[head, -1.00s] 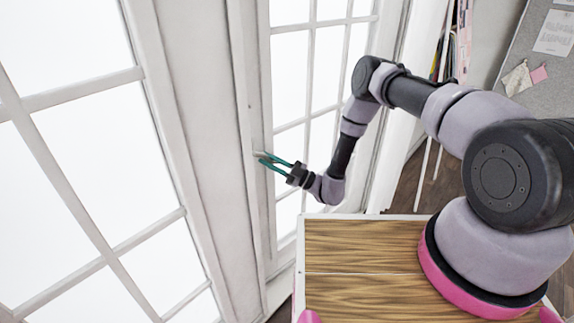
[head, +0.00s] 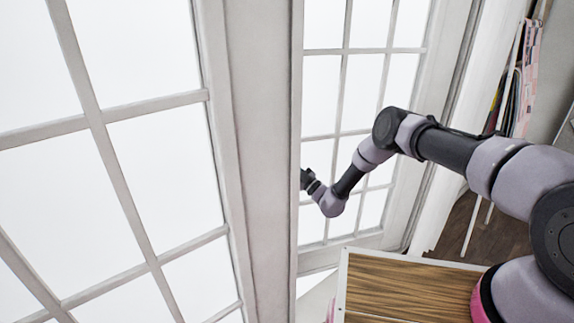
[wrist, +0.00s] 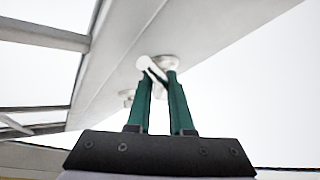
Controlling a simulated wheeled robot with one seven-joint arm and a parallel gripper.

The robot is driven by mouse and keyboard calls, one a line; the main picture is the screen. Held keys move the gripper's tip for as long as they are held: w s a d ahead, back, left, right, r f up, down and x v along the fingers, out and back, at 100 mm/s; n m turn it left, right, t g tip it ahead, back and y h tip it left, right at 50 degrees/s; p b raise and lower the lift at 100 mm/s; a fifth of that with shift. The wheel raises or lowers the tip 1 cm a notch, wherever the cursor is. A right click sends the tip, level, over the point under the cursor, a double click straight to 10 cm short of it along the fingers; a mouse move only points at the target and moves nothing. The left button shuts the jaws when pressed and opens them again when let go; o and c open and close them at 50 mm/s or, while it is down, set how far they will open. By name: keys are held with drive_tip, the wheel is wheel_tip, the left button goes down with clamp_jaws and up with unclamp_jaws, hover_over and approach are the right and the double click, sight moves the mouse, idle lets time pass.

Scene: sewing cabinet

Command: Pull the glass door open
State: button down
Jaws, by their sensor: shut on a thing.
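The white-framed glass door (head: 345,92) with several panes stands behind my forearm in the head view. Its pale metal handle (wrist: 145,63) shows in the wrist view, fixed to a wide whitish frame member (wrist: 112,72). My gripper (wrist: 158,78) has its two green fingers closed on the handle, one on each side. In the head view only the dark gripper body shows, beside a vertical white frame edge (head: 297,130); the fingers and handle are hidden behind that edge.
A large glazed panel (head: 150,150) with a white grid fills the left. A wood-grained top (head: 410,290) lies at the lower right. Papers or fabrics (head: 512,95) hang at the upper right. Bare wooden floor (head: 480,235) shows below them.

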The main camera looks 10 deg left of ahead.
drive_tip(key=c, duration=0.8)
unclamp_jaws()
drive_tip(key=v, duration=1.1)
drive_tip(key=shift+w, duration=0.1)
